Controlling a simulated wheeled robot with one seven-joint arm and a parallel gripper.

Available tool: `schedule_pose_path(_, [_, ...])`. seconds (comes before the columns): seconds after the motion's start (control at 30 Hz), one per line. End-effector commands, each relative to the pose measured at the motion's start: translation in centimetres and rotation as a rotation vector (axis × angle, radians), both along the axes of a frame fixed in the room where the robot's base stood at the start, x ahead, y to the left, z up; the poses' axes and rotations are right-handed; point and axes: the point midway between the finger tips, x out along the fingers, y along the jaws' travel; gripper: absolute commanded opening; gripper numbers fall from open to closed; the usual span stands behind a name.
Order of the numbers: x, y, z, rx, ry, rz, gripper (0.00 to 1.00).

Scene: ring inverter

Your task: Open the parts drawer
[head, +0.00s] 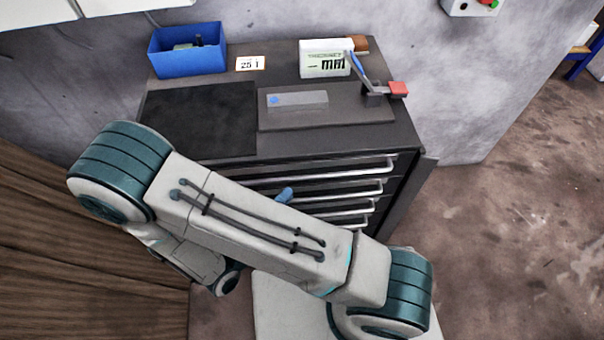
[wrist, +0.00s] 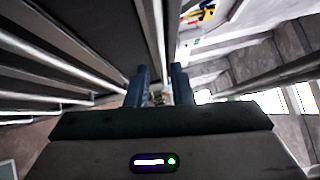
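The dark cabinet (head: 408,140) has several drawers with long pale bar handles (head: 362,190) on its front. The drawer fronts look closed where they show; my arm hides their left and lower parts. I cannot tell which is the parts drawer. A blue fingertip of my gripper (head: 285,194) shows beside the handles; the rest is hidden behind my arm. In the wrist view my gripper (wrist: 159,88) has its two blue fingers apart. A pale bar handle (wrist: 157,40) runs up the picture from the gap between them; contact cannot be told. Other handles (wrist: 40,95) lie at left.
On the cabinet top are a blue bin (head: 187,50), a dark mat (head: 200,118), a white device box (head: 325,60), a small card (head: 250,63) and a plate (head: 330,110) with a red-ended lever (head: 397,89). Floor at right is clear.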

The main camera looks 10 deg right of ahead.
Motion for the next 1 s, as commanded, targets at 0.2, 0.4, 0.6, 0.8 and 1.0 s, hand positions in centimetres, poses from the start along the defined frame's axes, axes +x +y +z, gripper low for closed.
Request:
schedule_pose_path(0.2, [2.9,-3.3,0.8,-0.001,-0.001,-0.004,0.21])
schedule_pose_path(0.4, [4.4,-4.9,1.0,0.000,-0.001,-0.003,0.21])
schedule_pose_path(0.6, [4.8,-5.3,1.0,0.002,0.000,-0.001,0.21])
schedule_pose_path(0.8, [4.8,-5.3,1.0,0.002,0.000,-0.001,0.15])
schedule_pose_path(1.0, [4.8,-5.3,1.0,0.002,0.000,-0.002,0.00])
